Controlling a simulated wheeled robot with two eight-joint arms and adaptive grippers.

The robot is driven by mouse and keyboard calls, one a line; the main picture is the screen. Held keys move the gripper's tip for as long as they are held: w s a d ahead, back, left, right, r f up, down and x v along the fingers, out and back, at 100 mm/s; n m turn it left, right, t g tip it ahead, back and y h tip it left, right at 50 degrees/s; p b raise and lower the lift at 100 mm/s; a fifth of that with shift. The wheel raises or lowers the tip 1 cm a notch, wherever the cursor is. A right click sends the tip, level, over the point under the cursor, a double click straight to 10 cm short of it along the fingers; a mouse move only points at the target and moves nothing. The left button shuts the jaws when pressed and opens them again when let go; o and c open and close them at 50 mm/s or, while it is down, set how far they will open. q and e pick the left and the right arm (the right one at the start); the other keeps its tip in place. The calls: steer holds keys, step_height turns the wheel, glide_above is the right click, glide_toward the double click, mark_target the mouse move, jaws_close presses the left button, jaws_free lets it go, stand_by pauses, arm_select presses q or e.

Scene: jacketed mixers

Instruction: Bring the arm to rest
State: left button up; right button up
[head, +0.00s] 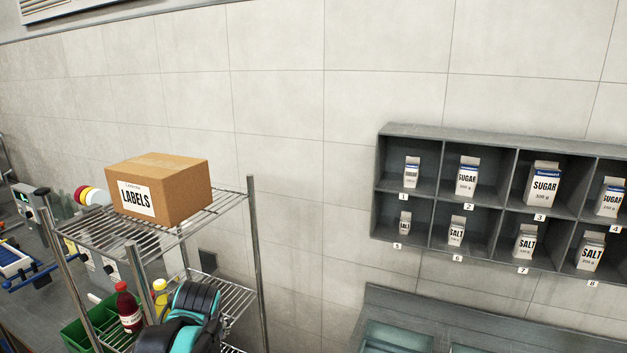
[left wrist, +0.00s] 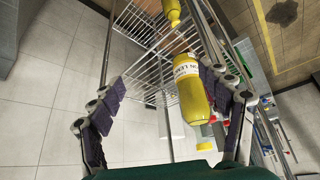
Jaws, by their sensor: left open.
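My left gripper (left wrist: 163,85) is open in the left wrist view, with its padded fingers apart on both sides. A yellow bottle (left wrist: 191,100) with a white label shows between and beyond the fingers, nearer the right one; I cannot tell whether it touches. In the head view, my black and teal left arm (head: 188,318) is at the bottom, in front of the wire rack; its fingers cannot be made out there. A yellow bottle (head: 160,297) shows just behind it, partly hidden. My right gripper is in neither view.
The wire rack (head: 228,200) carries a LABELS box (head: 183,190) on top. A red bottle (head: 128,308) and a green crate (head: 78,337) are lower down. A grey cubby shelf (head: 440,135) with sugar and salt cartons hangs on the right wall. The wall between is bare.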

arm_select(q)
steer(key=s+d+f+m+t+h+b, duration=0.1)
steer(key=s+d+f+m+b, duration=0.2)
steer(key=s+f, duration=0.4)
steer(key=s+d+f+m+t+h+b, duration=0.1)
steer(key=s+d+f+m+h+b, duration=0.1)
steer(key=s+f, duration=0.6)
steer(key=s+d+m+b, duration=0.1)
steer(key=s+d+b, duration=0.1)
steer(key=b, duration=0.1)
steer(key=shift+d+m, duration=0.3)
steer(key=shift+m, duration=0.1)
